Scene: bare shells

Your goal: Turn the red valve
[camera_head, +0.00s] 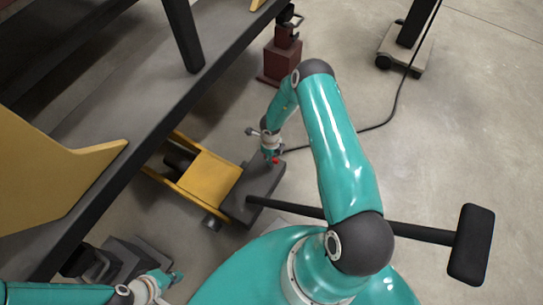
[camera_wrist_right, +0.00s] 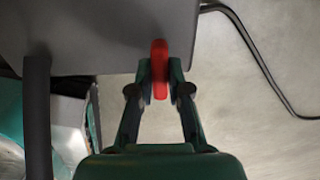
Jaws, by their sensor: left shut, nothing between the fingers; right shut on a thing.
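The red valve (camera_head: 275,160) is a small red piece at the edge of a dark grey block on the yellow machine, seen in the head view. In the right wrist view the red valve (camera_wrist_right: 160,68) stands upright between my right fingertips. My right gripper (camera_wrist_right: 160,80) is shut on it, one finger on each side; in the head view the gripper (camera_head: 271,153) partly covers the valve. My left gripper (camera_head: 177,277) is at the lower left, away from the valve, shut and empty.
The yellow machine (camera_head: 208,176) with its dark grey block (camera_head: 262,182) sits beside a long grey platform (camera_head: 147,103). A dark red jack (camera_head: 281,62) stands behind. A black cable (camera_head: 399,103) runs across the floor to a wheeled stand (camera_head: 405,52).

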